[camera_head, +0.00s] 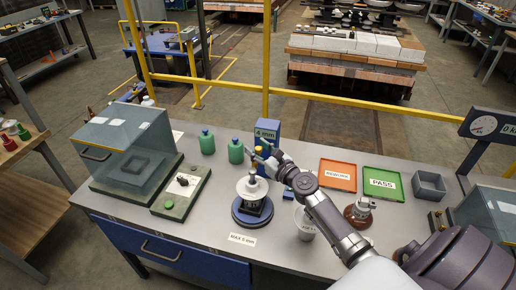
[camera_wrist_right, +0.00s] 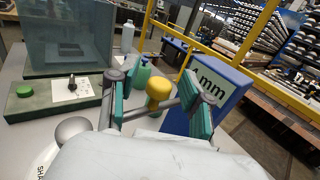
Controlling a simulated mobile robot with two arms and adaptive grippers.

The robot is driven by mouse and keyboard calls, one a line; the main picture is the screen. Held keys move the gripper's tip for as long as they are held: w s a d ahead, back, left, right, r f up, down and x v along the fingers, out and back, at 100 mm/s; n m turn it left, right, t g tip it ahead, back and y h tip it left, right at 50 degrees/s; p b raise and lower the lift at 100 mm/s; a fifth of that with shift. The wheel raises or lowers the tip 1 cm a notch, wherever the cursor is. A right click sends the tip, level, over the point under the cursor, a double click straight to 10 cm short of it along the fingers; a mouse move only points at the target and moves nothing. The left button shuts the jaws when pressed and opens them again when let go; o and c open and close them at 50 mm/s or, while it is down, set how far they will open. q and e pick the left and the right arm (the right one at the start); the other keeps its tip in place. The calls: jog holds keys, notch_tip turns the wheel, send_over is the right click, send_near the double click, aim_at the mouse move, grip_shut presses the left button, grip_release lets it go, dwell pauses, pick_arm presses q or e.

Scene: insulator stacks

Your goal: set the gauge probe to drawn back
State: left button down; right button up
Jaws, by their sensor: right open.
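A yellow round knob (camera_head: 260,150), perhaps the handle of the gauge probe, stands in front of the blue block marked 4 mm (camera_head: 267,130). In the right wrist view the yellow knob (camera_wrist_right: 158,90) lies between the teal finger pads of my right gripper (camera_wrist_right: 160,104), which is open. In the head view my right gripper (camera_head: 264,160) is at the knob, above a white insulator stack (camera_head: 252,187) on a round dark blue base (camera_head: 252,214). I cannot tell whether the fingers touch the knob. The probe's rod is largely hidden. My left gripper is not in view.
Green bottles (camera_head: 207,142) stand left of the blue block. A glass-sided box (camera_head: 125,150) and a switch panel (camera_head: 182,190) are at left. A white cup (camera_head: 304,224), orange REWORK tray (camera_head: 338,175) and green PASS tray (camera_head: 383,183) are near my right arm.

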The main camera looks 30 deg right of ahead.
jog(key=shift+c, duration=0.2)
grip_shut()
jog(key=w+d+b, duration=0.2)
jog(key=w+d, duration=0.1)
jog(key=shift+d+f, duration=0.1)
jog(key=shift+d, duration=0.15)
jog(key=shift+s+r, duration=0.1)
jog(key=shift+r, duration=0.15)
jog(key=shift+o, duration=0.2)
grip_release()
jog(key=shift+d+f, duration=0.1)
